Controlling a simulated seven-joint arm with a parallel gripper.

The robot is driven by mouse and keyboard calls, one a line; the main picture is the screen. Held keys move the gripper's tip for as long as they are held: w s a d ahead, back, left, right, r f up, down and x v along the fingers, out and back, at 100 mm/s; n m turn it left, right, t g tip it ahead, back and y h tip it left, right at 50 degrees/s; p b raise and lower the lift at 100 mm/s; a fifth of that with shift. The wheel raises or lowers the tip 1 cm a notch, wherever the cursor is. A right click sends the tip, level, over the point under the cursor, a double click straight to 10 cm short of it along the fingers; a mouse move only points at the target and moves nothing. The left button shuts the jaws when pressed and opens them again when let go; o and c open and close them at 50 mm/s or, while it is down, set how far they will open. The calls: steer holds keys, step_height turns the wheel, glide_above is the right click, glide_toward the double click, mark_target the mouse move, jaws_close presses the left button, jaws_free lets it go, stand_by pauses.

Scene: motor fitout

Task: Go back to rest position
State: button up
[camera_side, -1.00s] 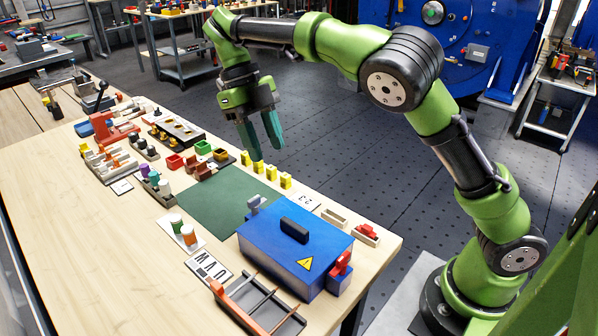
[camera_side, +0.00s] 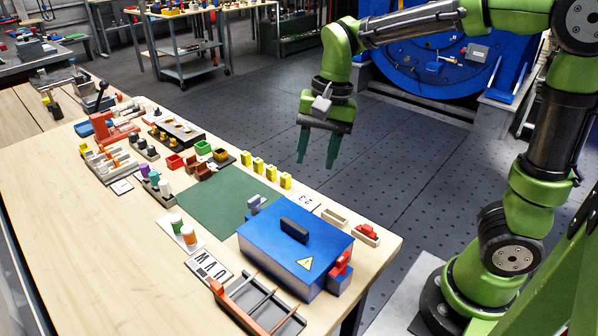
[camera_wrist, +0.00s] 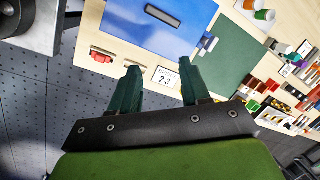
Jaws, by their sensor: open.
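My gripper (camera_side: 318,145) is open and empty. In the side view it hangs in the air beyond the far right edge of the workbench, over the dark floor, with its two teal fingers pointing down. In the wrist view my gripper (camera_wrist: 163,92) shows its fingers apart with nothing between them. The blue motor box (camera_side: 270,245) with a dark handle stands on the bench. It also shows at the top of the wrist view (camera_wrist: 190,40).
A green mat (camera_side: 215,205) lies behind the blue box. Several yellow blocks (camera_side: 271,172) line the bench edge near a "2-3" card (camera_side: 308,203). Small bins, pots and a red clamp (camera_side: 115,130) crowd the far end. The bench's left side is clear.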

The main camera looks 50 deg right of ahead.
steer(key=s+d+r+n+t, duration=0.1)
steer(key=s+r+n+t, duration=0.2)
steer(key=s+n+t, duration=0.3)
steer(key=s, duration=0.4)
steer(key=shift+n, duration=0.3)
